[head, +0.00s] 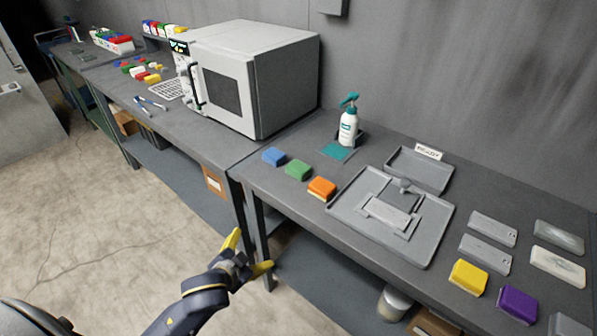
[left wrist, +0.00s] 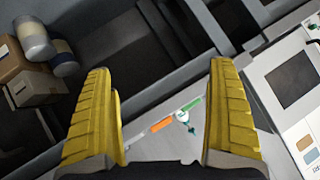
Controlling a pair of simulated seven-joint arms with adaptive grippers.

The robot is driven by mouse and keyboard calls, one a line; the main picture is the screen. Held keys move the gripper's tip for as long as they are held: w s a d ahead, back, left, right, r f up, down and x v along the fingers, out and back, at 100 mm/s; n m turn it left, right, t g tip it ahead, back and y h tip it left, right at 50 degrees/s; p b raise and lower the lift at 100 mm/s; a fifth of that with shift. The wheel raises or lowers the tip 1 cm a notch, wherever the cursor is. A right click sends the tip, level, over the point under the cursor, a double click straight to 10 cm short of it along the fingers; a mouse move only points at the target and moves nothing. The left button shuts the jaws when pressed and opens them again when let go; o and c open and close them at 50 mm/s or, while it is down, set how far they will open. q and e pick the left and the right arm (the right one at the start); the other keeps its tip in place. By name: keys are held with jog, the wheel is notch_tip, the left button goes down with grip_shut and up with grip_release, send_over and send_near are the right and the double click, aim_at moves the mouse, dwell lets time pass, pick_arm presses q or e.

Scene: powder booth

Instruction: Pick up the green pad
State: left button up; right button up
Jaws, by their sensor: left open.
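The green pad (head: 298,170) lies on the grey bench in the head view, in a row between a blue pad (head: 274,156) and an orange pad (head: 321,188). My left gripper (head: 250,252) is in front of the bench's front edge, below the row in the picture and apart from the pads. Its yellow fingers are spread with nothing between them. In the left wrist view the open left gripper (left wrist: 163,110) frames a small green patch and an orange patch on the far surface; they are too small to identify surely. My right gripper is not in view.
A microwave (head: 252,80) stands left of the pads. Behind them are a pump bottle (head: 348,126) and a teal mat (head: 338,151). A grey tray (head: 340,207) with a fixture sits close right of the orange pad. Yellow (head: 468,277) and purple (head: 517,304) pads lie farther right.

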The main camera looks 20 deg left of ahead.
pick_arm(q)
jog(key=w+d+r+t+h, duration=0.1)
jog(key=w+r+h, duration=0.2)
jog(key=w+r, duration=0.45)
jog(key=n+h, duration=0.2)
send_near(296, 168)
jog(key=shift+t, duration=0.3)
jog(key=x, duration=1)
jog(key=shift+w+d+f, duration=0.15)
jog(key=shift+d+f, duration=0.05)
jog(key=shift+f, duration=0.2)
jog(key=c, duration=1.2)
jog(key=shift+o, duration=0.2)
